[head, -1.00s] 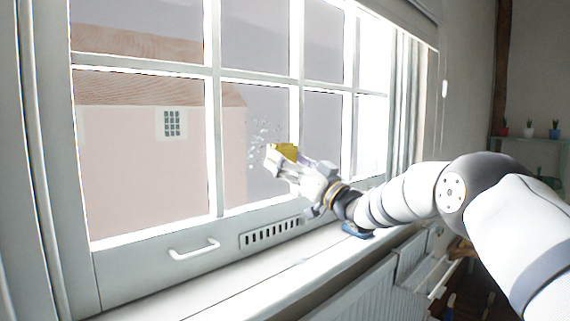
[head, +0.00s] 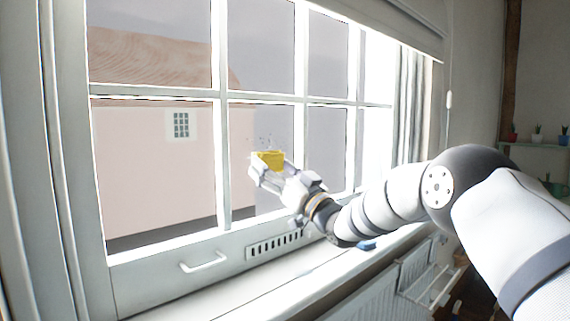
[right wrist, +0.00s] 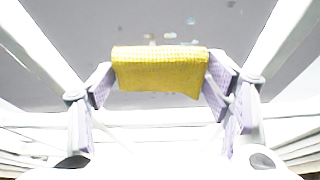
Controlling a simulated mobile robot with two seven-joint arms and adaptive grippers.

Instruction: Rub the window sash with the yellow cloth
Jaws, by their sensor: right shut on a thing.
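The yellow cloth (head: 270,159) is folded into a pad at the tip of my right gripper (head: 268,170). In the right wrist view the cloth (right wrist: 160,70) is held between the two fingers of the gripper (right wrist: 160,78). The window sash (head: 223,160) is white with several panes. The cloth is in front of a lower pane right of the thick upright bar. Small pale spots (head: 262,141) show on the glass just above the cloth; some also show in the right wrist view (right wrist: 170,36). I cannot tell whether the cloth touches the glass. My left gripper is out of view.
A white handle (head: 204,262) and a slotted vent (head: 276,244) sit on the bottom rail. A blue object (head: 366,245) lies on the sill (head: 250,285), partly behind my right arm. A radiator (head: 360,290) is below. Small potted plants (head: 537,136) stand on a shelf at the right.

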